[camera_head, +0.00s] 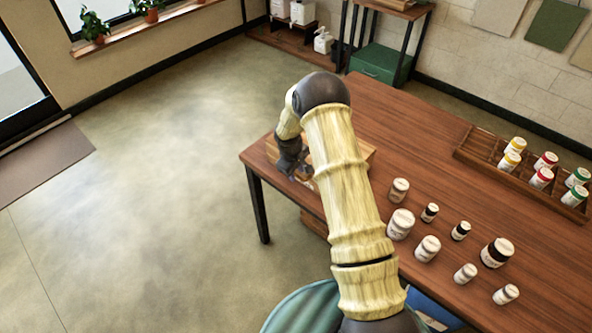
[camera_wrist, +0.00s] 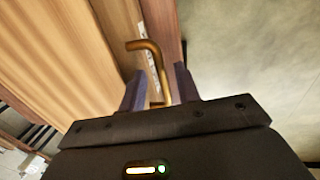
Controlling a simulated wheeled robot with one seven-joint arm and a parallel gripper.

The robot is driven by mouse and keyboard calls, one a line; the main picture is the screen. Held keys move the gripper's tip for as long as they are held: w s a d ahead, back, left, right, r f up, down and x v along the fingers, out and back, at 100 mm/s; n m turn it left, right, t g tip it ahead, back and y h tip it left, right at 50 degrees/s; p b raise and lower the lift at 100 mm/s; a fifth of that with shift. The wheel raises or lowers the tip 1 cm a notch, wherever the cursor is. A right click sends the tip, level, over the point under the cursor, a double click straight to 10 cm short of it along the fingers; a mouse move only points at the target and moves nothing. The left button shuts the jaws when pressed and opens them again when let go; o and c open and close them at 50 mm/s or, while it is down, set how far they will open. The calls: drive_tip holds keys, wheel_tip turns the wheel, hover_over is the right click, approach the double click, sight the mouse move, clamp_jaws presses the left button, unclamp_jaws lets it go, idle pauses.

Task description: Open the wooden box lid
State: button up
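The wooden box (camera_head: 366,152) sits near the table's far left corner, mostly hidden behind my arm in the head view. Its light wood grain (camera_wrist: 65,50) fills the left of the wrist view. A bent brass handle (camera_wrist: 146,45) stands out by the box's edge. My gripper (camera_wrist: 159,72) is open, with its two dark fingers on either side of the handle's lower part. I cannot tell whether either finger touches it. In the head view my gripper (camera_head: 302,176) is at the box's left side, by the table edge. The lid looks shut, but this is partly hidden.
Several white and dark jars (camera_head: 428,248) stand on the wooden table (camera_head: 420,140) right of my arm. A wooden rack (camera_head: 482,160) with several capped bottles is at the far right. A teal round object (camera_head: 300,308) is below the near edge. The floor left is clear.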

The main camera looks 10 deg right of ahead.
drive_tip(key=shift+c, duration=0.2)
clamp_jaws()
